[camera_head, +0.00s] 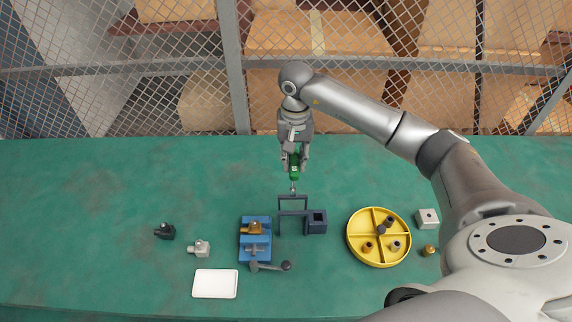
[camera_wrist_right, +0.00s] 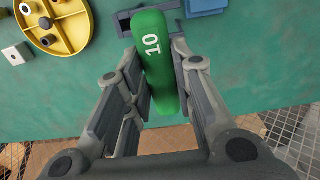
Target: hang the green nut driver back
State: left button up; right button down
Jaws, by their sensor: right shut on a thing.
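The green nut driver (camera_head: 294,166) is held by its handle in my right gripper (camera_head: 294,158), above the far part of the green bench. Its shaft points toward the dark blue rack (camera_head: 279,222), and its tip shows just beyond the rack's far bar. I cannot tell how high the tip is. In the right wrist view the green handle (camera_wrist_right: 153,50), marked 10, lies between the fingers of my right gripper (camera_wrist_right: 158,75). The rack (camera_wrist_right: 124,20) is partly hidden behind the handle there. My left gripper is not in view.
A blue vise (camera_head: 245,240) stands left of the rack. A yellow divided tray (camera_head: 351,246) with small parts is to the right. A white tray (camera_head: 215,284), grey block (camera_head: 199,248) and black part (camera_head: 165,231) lie left. A mesh fence runs behind the bench.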

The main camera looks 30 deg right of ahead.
aim_at(294, 188)
jog(key=shift+d+f, duration=0.2)
jog(key=shift+a+f+b, duration=0.15)
jog(key=shift+f+b, duration=0.2)
jog(key=shift+f, duration=0.1)
jog(key=shift+f+b, duration=0.4)
jog(key=shift+f, duration=0.3)
jog(key=shift+f+b, duration=0.75)
jog(key=shift+f, duration=0.75)
jog(key=shift+f+b, duration=0.7)
jog(key=shift+f, duration=0.75)
notch_tip(294, 188, down, 4)
jog(key=b, duration=0.4)
pick_arm(q)
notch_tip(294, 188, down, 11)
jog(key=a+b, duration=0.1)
jog(key=b, duration=0.1)
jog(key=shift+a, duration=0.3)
pick_arm(e)
jog(key=shift+f, duration=1.4)
pick_arm(q)
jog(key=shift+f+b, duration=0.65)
jog(key=shift+b, duration=0.35)
pick_arm(e)
jog(key=shift+f, duration=0.65)
